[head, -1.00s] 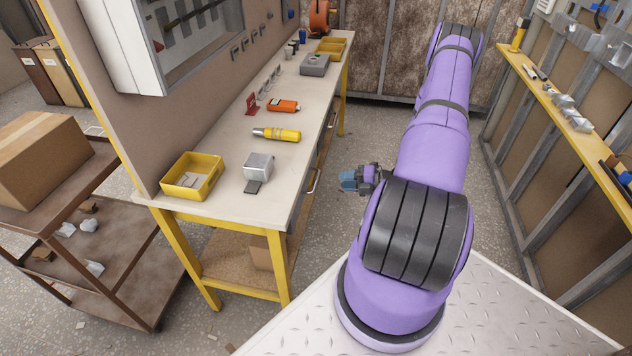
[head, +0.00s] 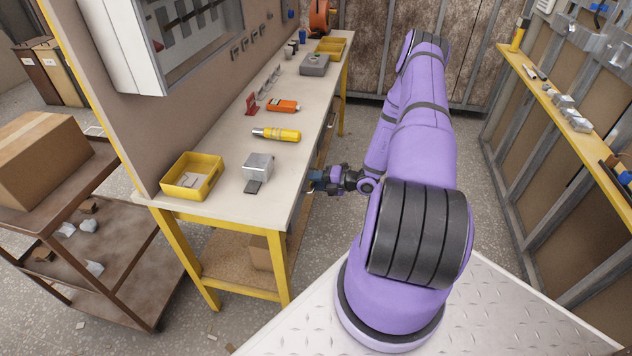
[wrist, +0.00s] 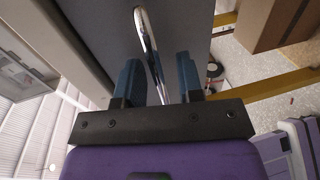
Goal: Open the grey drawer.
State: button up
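The grey drawer (wrist: 185,25) fills the upper middle of the wrist view as a plain grey front. Its curved silver handle (wrist: 148,45) stands out from that front. My gripper (wrist: 158,62) has two blue fingers set apart, one on each side of the handle, with gaps visible between bar and fingers. In the head view my gripper (head: 317,181) is at the right side of the workbench, just below the top's edge. The drawer front is mostly hidden there by the steep angle and my gripper. The drawer looks closed.
The workbench (head: 232,207) carries a yellow bin (head: 175,190), a metal block (head: 258,165), a yellow flashlight (head: 276,135) and an orange tool (head: 283,106). A brown cart (head: 130,290) stands at left. A yellow shelf (head: 590,145) runs along the right wall. Floor between bench and wall is clear.

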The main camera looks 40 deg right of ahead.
grip_shut()
jog(key=f+v, duration=0.2)
jog(key=v, duration=1.1)
jog(key=s+f+v, duration=0.1)
jog(key=f+v, duration=0.2)
jog(key=v, duration=1)
jog(key=shift+d, duration=0.15)
jog(key=shift+f, duration=0.15)
grip_release()
jog(key=v, duration=1.1)
